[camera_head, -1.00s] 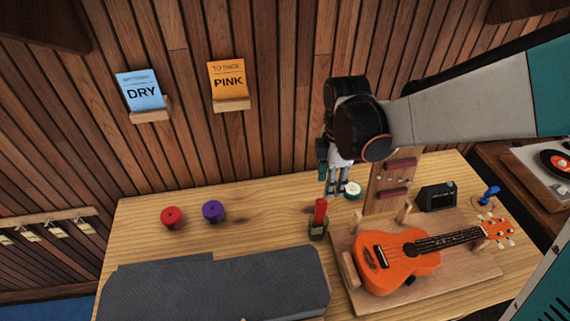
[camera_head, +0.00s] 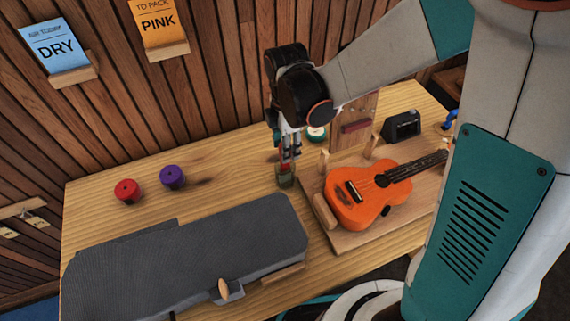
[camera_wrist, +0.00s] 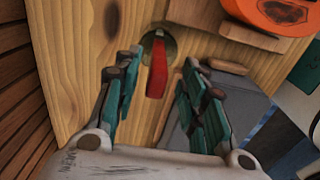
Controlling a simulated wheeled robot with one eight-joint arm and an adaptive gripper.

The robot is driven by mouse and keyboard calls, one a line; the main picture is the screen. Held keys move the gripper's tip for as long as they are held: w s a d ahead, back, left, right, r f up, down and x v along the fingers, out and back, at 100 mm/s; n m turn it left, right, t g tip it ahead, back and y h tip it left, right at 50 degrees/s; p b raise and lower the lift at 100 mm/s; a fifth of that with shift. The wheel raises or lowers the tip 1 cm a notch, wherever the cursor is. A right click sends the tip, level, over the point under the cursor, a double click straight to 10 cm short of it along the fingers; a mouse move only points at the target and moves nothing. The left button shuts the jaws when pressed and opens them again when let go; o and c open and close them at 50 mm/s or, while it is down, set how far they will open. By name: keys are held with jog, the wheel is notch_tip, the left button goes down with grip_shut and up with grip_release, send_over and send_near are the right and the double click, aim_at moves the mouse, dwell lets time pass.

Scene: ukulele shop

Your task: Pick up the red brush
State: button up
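The red brush (camera_head: 285,167) stands upright in a small dark holder (camera_head: 286,181) on the wooden table, left of the orange ukulele. In the wrist view the red brush (camera_wrist: 157,68) shows between my two fingers, its far end in the round holder (camera_wrist: 158,44). My gripper (camera_head: 287,150) is right above the brush in the head view, pointing down. In the wrist view my gripper (camera_wrist: 158,85) is open, with a gap between the brush and each finger.
The orange ukulele (camera_head: 362,196) lies on a wooden stand (camera_head: 345,236) to the right. Red (camera_head: 127,191) and purple (camera_head: 172,177) round items sit left. Bare table lies between them and the holder.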

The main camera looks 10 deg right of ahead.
notch_tip(320, 180, down, 4)
jog(key=b, duration=0.2)
jog(key=shift+w+a+f+b, duration=0.15)
jog(key=shift+f+b, duration=0.1)
jog(key=shift+b, duration=0.05)
jog(key=shift+c, duration=0.3)
grip_shut()
jog(key=shift+r, duration=0.1)
